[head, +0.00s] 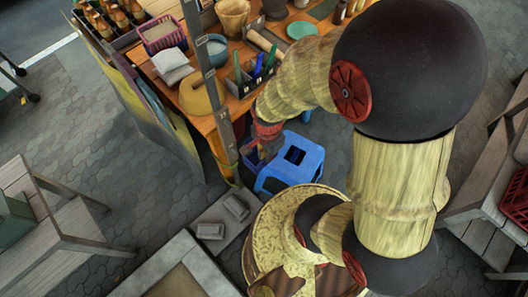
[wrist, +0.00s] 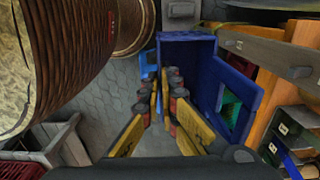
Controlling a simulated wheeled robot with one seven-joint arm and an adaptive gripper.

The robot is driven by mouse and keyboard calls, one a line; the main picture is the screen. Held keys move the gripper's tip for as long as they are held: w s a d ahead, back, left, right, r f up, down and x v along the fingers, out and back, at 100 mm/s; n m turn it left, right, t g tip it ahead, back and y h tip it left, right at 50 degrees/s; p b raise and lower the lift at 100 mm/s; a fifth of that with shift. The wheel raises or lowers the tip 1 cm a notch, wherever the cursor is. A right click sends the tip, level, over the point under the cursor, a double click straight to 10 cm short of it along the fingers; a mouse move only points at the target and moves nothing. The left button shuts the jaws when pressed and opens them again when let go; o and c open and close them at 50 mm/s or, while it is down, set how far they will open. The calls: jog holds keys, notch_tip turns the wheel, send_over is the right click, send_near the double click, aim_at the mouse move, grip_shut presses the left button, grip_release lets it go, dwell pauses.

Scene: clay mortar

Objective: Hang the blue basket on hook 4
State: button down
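The blue basket (wrist: 188,48) fills the middle of the wrist view, dark blue, with an open side panel at right. In the head view a small part of it (head: 252,157) shows beside the post, below my gripper (head: 266,131). In the wrist view my gripper's fingers (wrist: 162,92) stand apart with a gap between them, and the right finger overlaps the basket's near left edge. I cannot tell whether they touch it. The grey hook post (head: 211,82) carries small plates; it also shows in the wrist view (wrist: 270,52). The hook numbers are too small to read.
A bright blue stool (head: 292,164) stands on the paving just right of the basket. The wooden table (head: 207,123) beyond the post holds bowls, bags and tools. A large round patterned surface (head: 270,225) lies nearer.

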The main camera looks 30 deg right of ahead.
jog(key=s+d+p, duration=0.1)
jog(key=s+p, duration=0.1)
jog(key=s, duration=0.5)
jog(key=shift+s+d, duration=0.25)
jog(key=shift+s, duration=0.05)
dwell(0.6)
dwell(0.4)
